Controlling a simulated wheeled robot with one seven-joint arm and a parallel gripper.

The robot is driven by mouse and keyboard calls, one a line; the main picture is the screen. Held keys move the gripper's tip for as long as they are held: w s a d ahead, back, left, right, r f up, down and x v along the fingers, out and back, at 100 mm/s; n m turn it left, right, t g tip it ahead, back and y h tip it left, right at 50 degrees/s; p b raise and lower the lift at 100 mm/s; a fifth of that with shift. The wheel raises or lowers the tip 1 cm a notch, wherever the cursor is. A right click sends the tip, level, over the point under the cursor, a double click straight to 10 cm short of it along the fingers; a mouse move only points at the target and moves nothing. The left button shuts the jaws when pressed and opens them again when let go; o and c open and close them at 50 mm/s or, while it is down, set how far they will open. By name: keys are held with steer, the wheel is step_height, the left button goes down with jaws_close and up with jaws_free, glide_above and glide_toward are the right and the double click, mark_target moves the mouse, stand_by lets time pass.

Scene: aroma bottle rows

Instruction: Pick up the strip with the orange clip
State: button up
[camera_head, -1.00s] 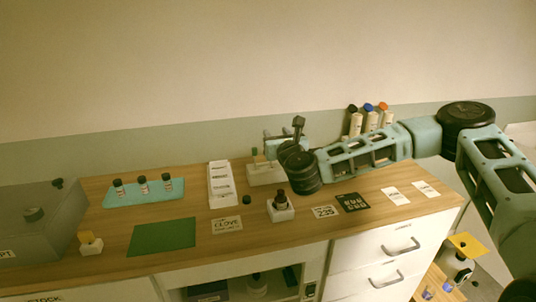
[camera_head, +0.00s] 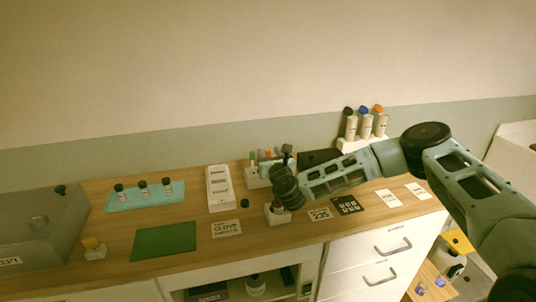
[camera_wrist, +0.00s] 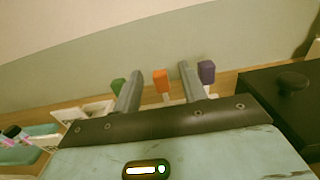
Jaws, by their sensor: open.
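The orange clip (camera_wrist: 161,80) tops a strip between a green clip (camera_wrist: 118,87) and a purple clip (camera_wrist: 206,72) in the wrist view. In the head view the orange clip (camera_head: 267,154) shows small beside the green clip (camera_head: 252,156), above a white holder (camera_head: 256,179). My gripper (camera_wrist: 160,74) is open and empty. Its two fingers appear on either side of the orange clip, with the green and purple clips outside them. How far the fingertips are from the clip is unclear. In the head view my wrist partly hides the holder.
A black box (camera_wrist: 285,95) stands close on the right in the wrist view. A long white tray (camera_head: 220,190) lies left of the holder. Capped bottles (camera_head: 366,127) stand behind.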

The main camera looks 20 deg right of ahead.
steer(key=shift+w, duration=1)
jaws_close()
step_height(320, 180, up, 9)
steer(key=b, duration=0.3)
steer(key=shift+s+r+n+y, duration=0.15)
steer(key=shift+s+n+y, duration=0.15)
steer(key=shift+y, duration=0.2)
steer(key=s+a+r+n+g+y+p, duration=0.1)
steer(key=s+n+y, duration=0.3)
steer(key=s, duration=0.5)
steer(key=s+a+r+n+g+y+p, duration=0.1)
steer(key=s+r+n+g+y+p, duration=0.1)
steer(key=s+n+g+y, duration=0.2)
steer(key=s+y, duration=0.3)
steer(key=s, duration=0.2)
steer(key=shift+y, duration=0.4)
steer(key=shift+r, duration=0.1)
